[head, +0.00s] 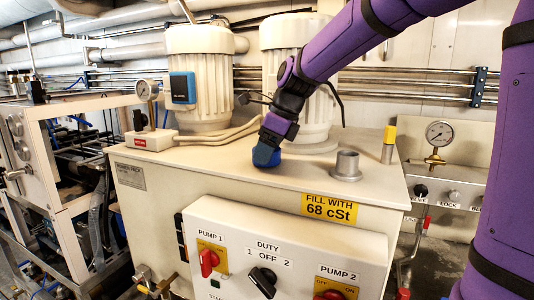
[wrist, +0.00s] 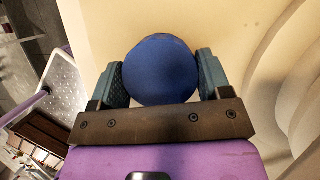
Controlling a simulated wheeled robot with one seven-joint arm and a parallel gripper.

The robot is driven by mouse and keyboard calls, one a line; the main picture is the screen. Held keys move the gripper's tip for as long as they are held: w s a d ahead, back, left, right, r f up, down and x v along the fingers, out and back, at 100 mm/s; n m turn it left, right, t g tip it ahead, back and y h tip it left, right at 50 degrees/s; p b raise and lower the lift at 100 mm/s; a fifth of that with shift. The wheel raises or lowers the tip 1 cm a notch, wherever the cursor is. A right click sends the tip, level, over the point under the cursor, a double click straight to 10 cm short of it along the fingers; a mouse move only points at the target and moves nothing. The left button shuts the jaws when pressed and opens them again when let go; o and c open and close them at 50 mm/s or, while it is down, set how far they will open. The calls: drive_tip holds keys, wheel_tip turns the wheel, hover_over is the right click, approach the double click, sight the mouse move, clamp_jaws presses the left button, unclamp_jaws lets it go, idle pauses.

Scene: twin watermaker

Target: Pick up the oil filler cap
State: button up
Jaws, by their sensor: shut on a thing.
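The oil filler cap (wrist: 160,68) is a round, dark blue cap. In the wrist view it sits between the two teal finger pads of my gripper (wrist: 161,76), which are closed on its sides. In the head view the cap (head: 267,158) is low over the cream tank top (head: 210,160), partly hidden by my gripper (head: 266,150). I cannot tell whether it touches the surface. The open grey filler neck (head: 346,165) stands to the right of the cap, with nothing on it.
Two cream motors (head: 199,80) stand behind on the tank top. A pressure gauge (head: 143,90) is at the left, and a yellow-topped post (head: 389,143) at the right. The pump control panel (head: 285,250) is on the front. Bare tank top lies left of the cap.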

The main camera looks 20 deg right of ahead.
drive_tip(key=shift+r, duration=0.5)
wheel_tip(320, 180, up, 2)
drive_tip(key=shift+r, duration=0.1)
drive_tip(key=s+r, duration=0.1)
drive_tip(key=s, duration=1.4)
drive_tip(key=shift+s+d+r, duration=0.15)
drive_tip(key=shift+s+d, duration=0.2)
drive_tip(key=shift+d, duration=0.05)
